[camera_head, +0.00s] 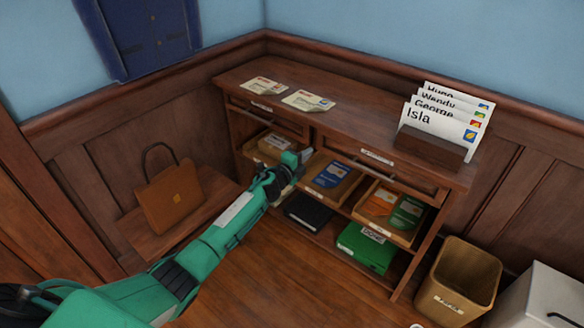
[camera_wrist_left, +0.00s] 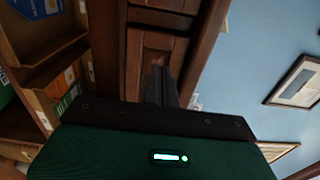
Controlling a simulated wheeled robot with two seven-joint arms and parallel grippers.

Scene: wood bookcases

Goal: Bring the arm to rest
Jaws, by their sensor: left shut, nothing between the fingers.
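My left arm (camera_head: 225,225) is green and reaches from the lower left toward the wooden cabinet (camera_head: 345,132). My left gripper (camera_head: 303,156) is at the cabinet's front, by the open shelf below the drawers. It is shut and empty. In the left wrist view the dark fingers (camera_wrist_left: 160,86) lie together, with a closed drawer front (camera_wrist_left: 155,42) behind them. Whether the fingers touch the cabinet cannot be told. My right gripper is not in either view.
Shelf trays hold booklets (camera_head: 332,174); a black item (camera_head: 308,211) and a green box (camera_head: 366,247) lie below. A brown bag (camera_head: 170,200) stands on a bench at left. A bin (camera_head: 458,280) stands at right. Papers (camera_head: 308,101) and name cards (camera_head: 440,120) are on top.

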